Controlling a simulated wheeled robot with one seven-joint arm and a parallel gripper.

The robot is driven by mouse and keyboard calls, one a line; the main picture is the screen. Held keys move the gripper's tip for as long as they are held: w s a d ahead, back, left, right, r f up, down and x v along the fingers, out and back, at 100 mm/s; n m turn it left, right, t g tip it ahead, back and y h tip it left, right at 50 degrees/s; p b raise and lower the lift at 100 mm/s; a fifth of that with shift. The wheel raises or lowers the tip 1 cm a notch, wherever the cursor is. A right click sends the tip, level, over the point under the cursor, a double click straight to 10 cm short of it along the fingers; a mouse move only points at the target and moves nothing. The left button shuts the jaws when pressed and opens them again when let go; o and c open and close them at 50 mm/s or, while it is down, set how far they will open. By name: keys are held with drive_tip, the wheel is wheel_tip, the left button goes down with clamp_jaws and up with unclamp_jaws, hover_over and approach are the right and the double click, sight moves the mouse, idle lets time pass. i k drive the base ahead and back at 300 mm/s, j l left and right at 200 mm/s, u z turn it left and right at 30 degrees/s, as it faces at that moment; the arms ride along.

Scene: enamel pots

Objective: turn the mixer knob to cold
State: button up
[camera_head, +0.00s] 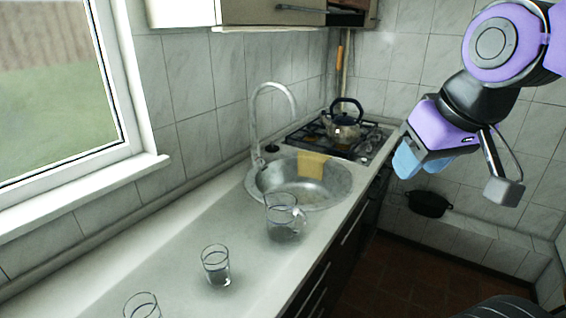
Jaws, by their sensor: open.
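A tall arched metal mixer tap (254,128) stands at the back edge of the round steel sink (335,190). A small knob-like part (258,161) shows at the tap's base, too small to tell which way it is turned. My gripper (416,164), purple with light blue fingers, hangs at the upper right, in front of the counter's edge. It is open, holds nothing that I can see, and is well apart from the tap.
A yellow cloth (313,166) hangs over the sink's far rim. A glass jug (284,217) and a glass (215,266) stand on the near counter. A dark kettle (342,126) is on the hob (310,137). A window sill (80,190) borders the left.

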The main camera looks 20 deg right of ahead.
sight(260, 162)
drive_tip(key=i+l+u, duration=0.1)
drive_tip(key=u, duration=0.25)
drive_tip(key=l+u, duration=0.4)
drive_tip(key=i+l+u, duration=0.25)
drive_tip(key=l, duration=0.7)
drive_tip(key=l+u, duration=0.3)
drive_tip(key=l, duration=1.45)
drive_tip(key=i+l, duration=0.15)
drive_tip(key=l, duration=0.65)
drive_tip(key=i+j, duration=0.2)
drive_tip(key=j, duration=0.1)
